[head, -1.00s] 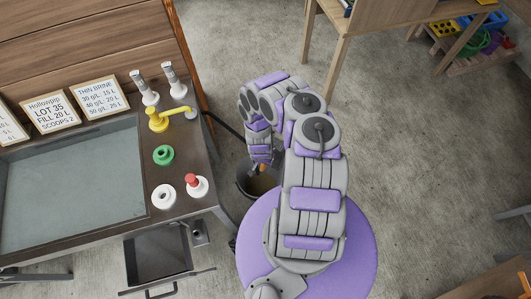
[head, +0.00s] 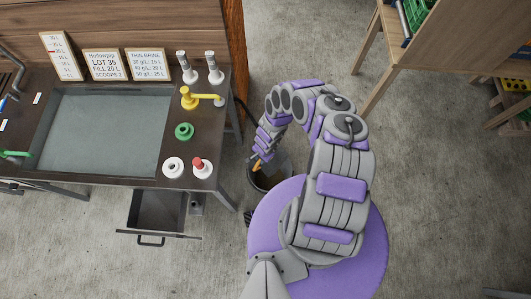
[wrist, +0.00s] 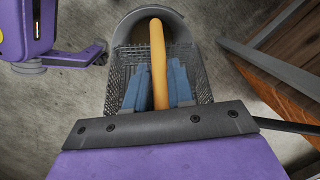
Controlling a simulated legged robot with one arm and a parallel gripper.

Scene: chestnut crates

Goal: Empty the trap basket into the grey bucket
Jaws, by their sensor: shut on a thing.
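The trap basket, a wire mesh basket (wrist: 117,72), hangs below my gripper in the wrist view. Its orange-tan handle (wrist: 158,50) runs between the two blue finger pads of my gripper (wrist: 157,82), which is shut on it. The grey bucket's curved rim (wrist: 135,17) shows behind the basket at the top. In the head view the bucket (head: 253,184) stands on the floor right of the bench, with my gripper (head: 258,160) over its left side. The handle end shows orange there; the basket is mostly hidden. Basket contents cannot be made out.
A bench (head: 110,182) with a sunken grey basin (head: 105,130) stands left. A drawer-like grey bin (head: 160,212) sticks out below its front edge. A yellow tap (head: 190,98) and several fittings are near its right end.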

